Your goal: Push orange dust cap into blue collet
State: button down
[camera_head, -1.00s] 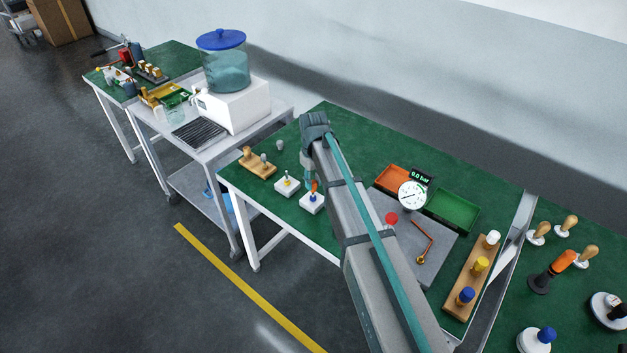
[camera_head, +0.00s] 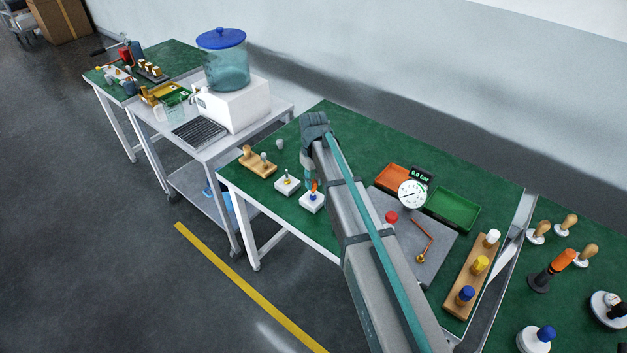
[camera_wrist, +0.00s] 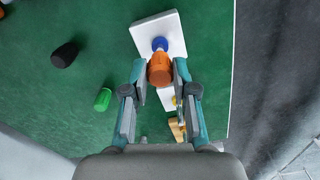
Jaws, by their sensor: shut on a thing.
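The orange dust cap (camera_wrist: 160,70) is between the fingertips of my gripper (camera_wrist: 160,68), which is shut on it. In the wrist view the blue collet (camera_wrist: 159,43) stands on a white block (camera_wrist: 174,32) just beyond the cap. In the head view the cap (camera_head: 315,185) shows just above the blue collet (camera_head: 312,197) on its white block (camera_head: 310,206). The cap is apart from the collet or only at its edge; I cannot tell which. My arm hides part of the gripper in the head view.
A second white block (camera_head: 287,185) with a yellow part stands close by. A wooden holder (camera_head: 258,163) is to its left.

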dwell(0.4)
jog(key=c, duration=0.8)
grip_release()
jog(key=shift+c, duration=0.2)
jog(key=shift+r, duration=0.1)
jog(key=shift+r+p, duration=1.7)
jog(key=shift+r, duration=1.2)
